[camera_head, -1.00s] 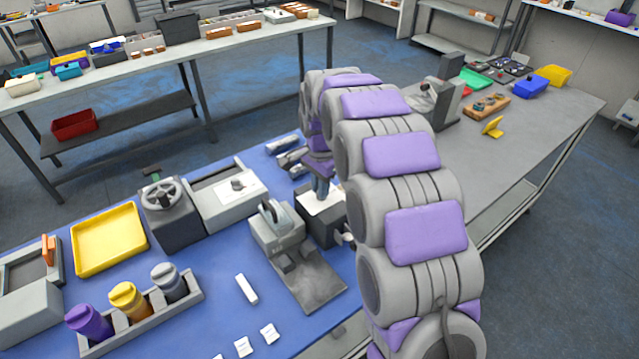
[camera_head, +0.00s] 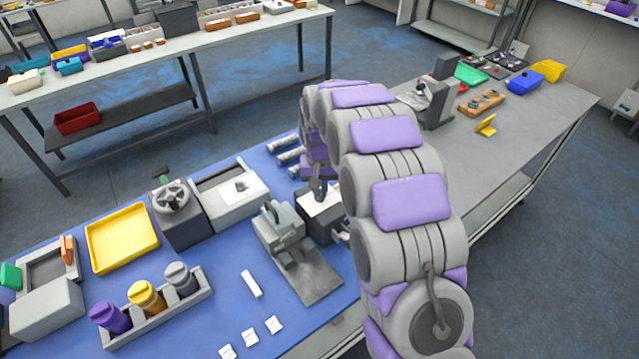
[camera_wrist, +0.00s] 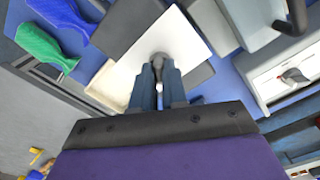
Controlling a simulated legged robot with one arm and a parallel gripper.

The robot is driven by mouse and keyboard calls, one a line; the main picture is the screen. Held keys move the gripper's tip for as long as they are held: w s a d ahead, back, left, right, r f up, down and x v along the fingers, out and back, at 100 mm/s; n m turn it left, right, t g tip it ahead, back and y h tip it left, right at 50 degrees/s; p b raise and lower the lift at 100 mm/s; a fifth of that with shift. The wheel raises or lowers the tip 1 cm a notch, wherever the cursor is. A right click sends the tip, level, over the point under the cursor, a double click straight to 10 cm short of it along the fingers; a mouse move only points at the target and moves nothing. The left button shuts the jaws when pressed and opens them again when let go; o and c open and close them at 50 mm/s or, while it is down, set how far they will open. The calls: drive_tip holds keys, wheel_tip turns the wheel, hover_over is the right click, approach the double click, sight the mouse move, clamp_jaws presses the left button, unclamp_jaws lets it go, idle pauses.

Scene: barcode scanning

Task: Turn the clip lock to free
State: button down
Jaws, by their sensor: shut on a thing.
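The clip lock appears to be a dark box with a white top plate (camera_head: 318,203) and a dark lever on it, standing on the blue mat. In the wrist view the white plate (camera_wrist: 170,42) fills the upper middle, and the small dark lever (camera_wrist: 152,60) stands on it. My gripper (camera_wrist: 161,73) is shut on this lever, its two blue-grey fingers on either side of it. In the head view my gripper (camera_head: 319,188) is over the plate, partly hidden by my arm. The lever's exact turn angle is hard to tell.
A grey press-like device (camera_head: 285,240) stands close to the left of the plate. A grey box with a white panel (camera_head: 235,190) and a handwheel unit (camera_head: 178,212) are farther left. Several grey cylinders (camera_head: 288,157) lie just behind. My arm covers the right side.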

drive_tip(key=n+p, duration=0.2)
drive_tip(key=n, duration=0.4)
drive_tip(key=shift+w+r, duration=0.1)
drive_tip(key=shift+n+p, duration=0.3)
drive_tip(key=shift+n, duration=0.1)
drive_tip(key=c, duration=1.2)
unclamp_jaws()
drive_tip(key=shift+a, duration=0.1)
drive_tip(key=shift+o, duration=0.2)
wheel_tip(320, 180, up, 17)
drive_tip(key=p, duration=0.1)
drive_tip(key=shift+a, duration=0.1)
